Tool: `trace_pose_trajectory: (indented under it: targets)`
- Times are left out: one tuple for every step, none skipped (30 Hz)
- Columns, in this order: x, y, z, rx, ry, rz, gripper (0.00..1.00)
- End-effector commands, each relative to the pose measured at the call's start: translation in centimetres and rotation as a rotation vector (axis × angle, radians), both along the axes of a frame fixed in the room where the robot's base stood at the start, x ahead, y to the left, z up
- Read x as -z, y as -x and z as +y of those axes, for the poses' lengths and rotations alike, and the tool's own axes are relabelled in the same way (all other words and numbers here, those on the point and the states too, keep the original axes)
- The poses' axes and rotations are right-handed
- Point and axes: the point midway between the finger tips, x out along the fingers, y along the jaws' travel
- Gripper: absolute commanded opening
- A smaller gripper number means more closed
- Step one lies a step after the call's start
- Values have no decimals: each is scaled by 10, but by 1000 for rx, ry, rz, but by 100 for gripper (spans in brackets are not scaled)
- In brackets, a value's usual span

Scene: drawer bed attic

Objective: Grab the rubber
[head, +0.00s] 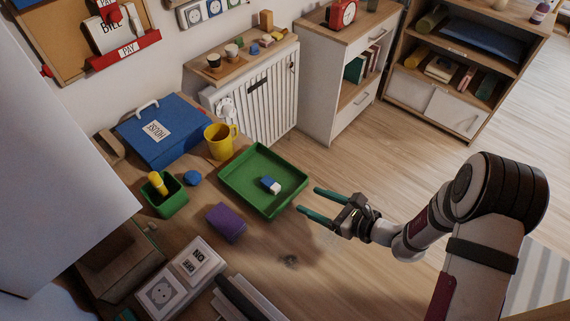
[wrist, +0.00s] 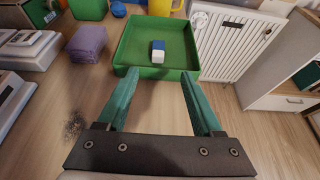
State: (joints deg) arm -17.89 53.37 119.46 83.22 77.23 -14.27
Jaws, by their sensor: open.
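The rubber (head: 271,185) is a small block, blue at one end and white at the other. It lies inside a shallow green tray (head: 232,187) on the wooden table. In the wrist view the rubber (wrist: 158,51) lies on the floor of the tray (wrist: 129,48), straight ahead between my fingers. My gripper (head: 309,200) is open and empty, just right of the tray in the head view. Its green fingers (wrist: 160,88) point towards the tray's near wall, apart from the rubber.
A purple block (head: 226,222) lies beside the tray. A yellow mug (head: 219,141), a blue box (head: 160,132) and a green pot (head: 166,196) stand behind and left. A white radiator (head: 262,100) stands behind the tray.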

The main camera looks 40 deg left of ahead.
Motion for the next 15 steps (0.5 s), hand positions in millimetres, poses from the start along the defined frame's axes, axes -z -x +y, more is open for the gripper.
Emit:
trace_pose_trajectory:
  targets:
    - [5, 2, 12, -6, 0, 1, 68]
    - [8, 2, 21, -6, 0, 0, 68]
    - [13, 2, 32, -7, 0, 1, 68]
    - [16, 2, 41, -7, -1, 0, 68]
    - [20, 2, 48, -7, 0, 0, 68]
    - [24, 2, 58, -7, 0, 0, 68]
    - [26, 2, 65, -5, -1, 0, 68]
    - [29, 2, 70, -5, 0, 0, 68]
    - [31, 1, 77, -5, -1, -1, 68]
    - [33, 2, 80, -4, 0, 0, 68]
    - [34, 1, 83, -3, 0, 0, 68]
    - [35, 1, 87, -3, 0, 0, 68]
    - [37, 2, 91, -4, 0, 0, 68]
    - [38, 3, 97, -5, -1, -1, 68]
    - [42, 4, 105, -5, -1, 0, 68]
